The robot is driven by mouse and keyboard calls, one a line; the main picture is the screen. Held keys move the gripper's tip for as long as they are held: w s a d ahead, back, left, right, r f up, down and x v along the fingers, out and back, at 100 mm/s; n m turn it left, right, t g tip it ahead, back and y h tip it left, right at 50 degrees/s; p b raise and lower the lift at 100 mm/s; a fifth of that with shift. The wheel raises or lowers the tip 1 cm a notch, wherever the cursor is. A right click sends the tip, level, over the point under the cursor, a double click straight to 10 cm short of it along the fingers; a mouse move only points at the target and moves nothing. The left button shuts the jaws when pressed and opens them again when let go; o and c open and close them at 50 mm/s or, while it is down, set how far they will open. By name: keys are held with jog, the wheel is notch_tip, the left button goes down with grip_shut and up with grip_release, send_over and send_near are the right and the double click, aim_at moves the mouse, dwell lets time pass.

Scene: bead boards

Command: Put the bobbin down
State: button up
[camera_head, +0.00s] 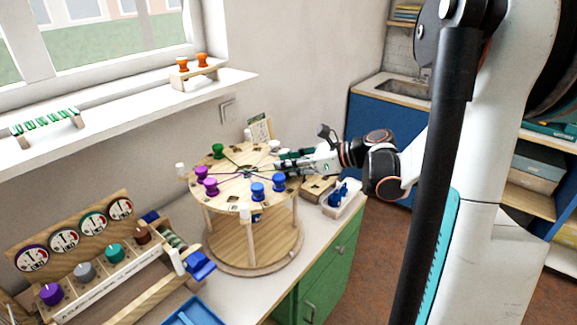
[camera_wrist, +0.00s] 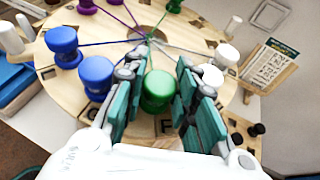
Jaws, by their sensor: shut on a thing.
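My gripper (camera_wrist: 160,82) is shut on a green bobbin (camera_wrist: 157,92), with a teal-padded finger on each side of it. The bobbin is over the near rim of the round wooden board (camera_wrist: 45,60); I cannot tell whether it touches the wood. In the head view my gripper (camera_head: 284,162) reaches in from the right over the edge of the board (camera_head: 235,187), and the held bobbin is mostly hidden. Two blue bobbins (camera_head: 257,191) stand on the board beside the gripper. Two purple bobbins (camera_head: 210,187) and another green bobbin (camera_head: 218,151) stand farther around.
Coloured cords run across the board's top towards its centre. White bobbins (camera_wrist: 212,76) stand close to the right finger. A card stand (camera_wrist: 268,66) is behind. A white tray with blue items (camera_head: 343,198) lies under the arm. A dial rack (camera_head: 95,262) stands at left.

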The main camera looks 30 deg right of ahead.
jog(key=shift+f, duration=0.1)
jog(key=o, duration=0.8)
jog(key=shift+r, duration=0.25)
jog(key=p+v, duration=0.3)
jog(key=v, duration=0.9)
jog(key=shift+w, duration=0.1)
